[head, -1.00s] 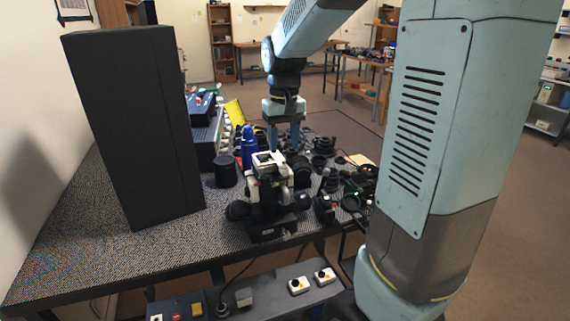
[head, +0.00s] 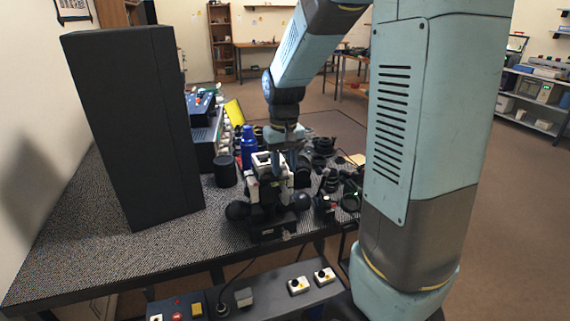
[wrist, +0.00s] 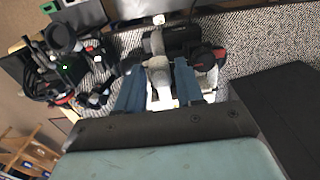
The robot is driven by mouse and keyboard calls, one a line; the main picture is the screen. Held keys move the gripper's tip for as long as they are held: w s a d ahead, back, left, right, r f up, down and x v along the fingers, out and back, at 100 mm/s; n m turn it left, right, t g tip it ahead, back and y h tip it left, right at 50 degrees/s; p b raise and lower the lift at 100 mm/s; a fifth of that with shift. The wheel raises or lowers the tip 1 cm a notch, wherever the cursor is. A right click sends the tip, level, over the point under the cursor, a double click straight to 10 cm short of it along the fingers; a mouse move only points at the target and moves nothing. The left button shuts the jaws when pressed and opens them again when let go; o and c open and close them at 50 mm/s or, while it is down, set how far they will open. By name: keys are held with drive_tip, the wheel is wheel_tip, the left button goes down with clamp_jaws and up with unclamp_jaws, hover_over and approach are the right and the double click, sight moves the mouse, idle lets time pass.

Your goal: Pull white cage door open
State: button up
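The white cage part (head: 270,186) stands upright on a black base with dark round knobs, near the table's front edge. Which piece of it is the door, I cannot tell. My gripper (head: 286,160) points down just behind and over its top in the head view, where the fingertips are partly hidden. In the wrist view, my gripper's two blue fingers (wrist: 160,66) are apart. The white cage part (wrist: 160,92) shows between them. Whether either finger touches it, I cannot tell.
A tall black box (head: 135,130) stands on the table to the left. A blue bottle (head: 248,146) and a black cylinder (head: 226,173) are close behind. Several lens parts (head: 325,160) crowd the right. A control panel (head: 260,291) runs along the front.

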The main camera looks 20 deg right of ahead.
clamp_jaws()
drive_tip(key=shift+d, duration=0.15)
drive_tip(key=shift+a+r, duration=0.1)
drive_tip(key=shift+a, duration=0.1)
